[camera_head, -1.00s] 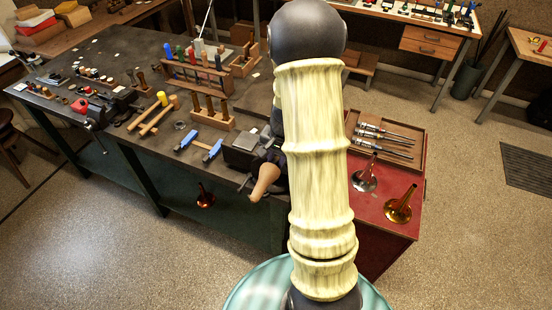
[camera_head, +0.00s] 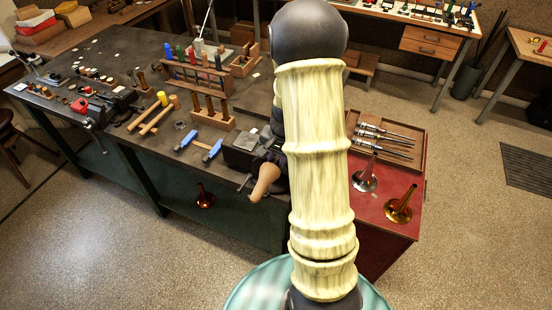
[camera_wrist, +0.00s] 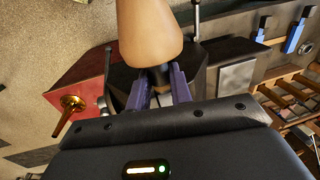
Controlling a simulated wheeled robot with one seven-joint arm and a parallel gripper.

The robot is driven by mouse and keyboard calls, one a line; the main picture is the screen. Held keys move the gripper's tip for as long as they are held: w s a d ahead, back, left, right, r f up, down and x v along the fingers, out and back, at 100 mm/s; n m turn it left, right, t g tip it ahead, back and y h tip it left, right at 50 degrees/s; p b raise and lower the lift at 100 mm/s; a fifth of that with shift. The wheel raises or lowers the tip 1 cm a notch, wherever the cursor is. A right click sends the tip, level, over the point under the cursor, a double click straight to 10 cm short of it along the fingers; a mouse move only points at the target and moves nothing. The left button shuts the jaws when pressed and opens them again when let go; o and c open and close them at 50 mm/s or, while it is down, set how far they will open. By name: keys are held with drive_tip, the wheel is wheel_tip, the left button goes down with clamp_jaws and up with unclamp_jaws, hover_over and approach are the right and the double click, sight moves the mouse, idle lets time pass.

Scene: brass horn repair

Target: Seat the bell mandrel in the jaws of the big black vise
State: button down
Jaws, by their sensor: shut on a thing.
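The bell mandrel is a tan tapered form (camera_head: 265,182) with a dark shank. It sticks out over the bench's front edge beside the big black vise (camera_head: 238,153). In the wrist view the tan mandrel (camera_wrist: 149,32) is at the top centre. My gripper (camera_wrist: 160,88) has its purple fingers shut around the dark shank below the tan part. The black vise (camera_wrist: 215,72) is right behind the shank. The fingers and shank hide the jaw gap, so I cannot tell whether the shank is between the jaws.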

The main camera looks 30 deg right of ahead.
drive_tip(key=c, duration=1.2)
unclamp_jaws()
drive_tip(key=shift+o, duration=0.2)
wheel_tip(320, 180, up, 17)
drive_tip(key=s+d+b, duration=0.1)
drive_tip(key=s+b, duration=0.1)
drive_tip(key=b, duration=0.1)
drive_tip(key=shift+s+d, duration=0.15)
drive_tip(key=shift+d, duration=0.1)
drive_tip(key=shift+s+d+r, duration=0.1)
